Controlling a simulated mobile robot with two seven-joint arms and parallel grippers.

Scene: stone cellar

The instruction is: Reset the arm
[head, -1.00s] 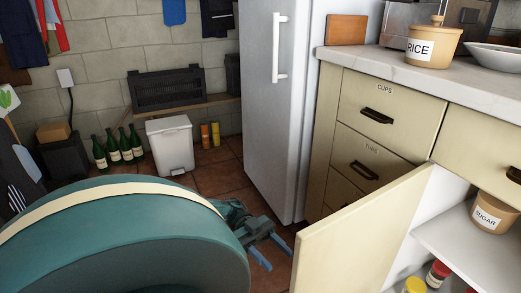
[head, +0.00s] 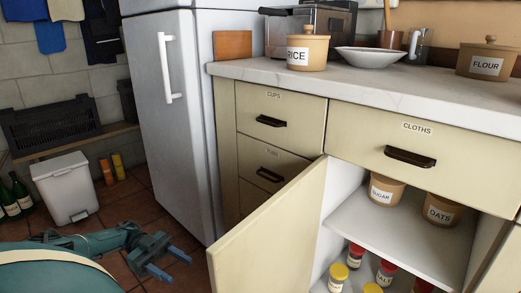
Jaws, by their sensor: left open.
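My left gripper (head: 168,265) is in the lower left of the head view. It is low over the tiled floor, in front of the fridge and to the left of the open cupboard door (head: 265,232). Its two blue fingers are apart with nothing between them. My teal left arm comes in from the bottom left corner. My right gripper and arm are not in view.
The open cupboard door juts out close to the right of my left gripper. Behind it are a sugar jar (head: 386,192), an oats jar (head: 442,209) and spice jars. The fridge (head: 175,120) and a white bin (head: 65,188) stand behind. The counter (head: 390,90) holds jars and a bowl.

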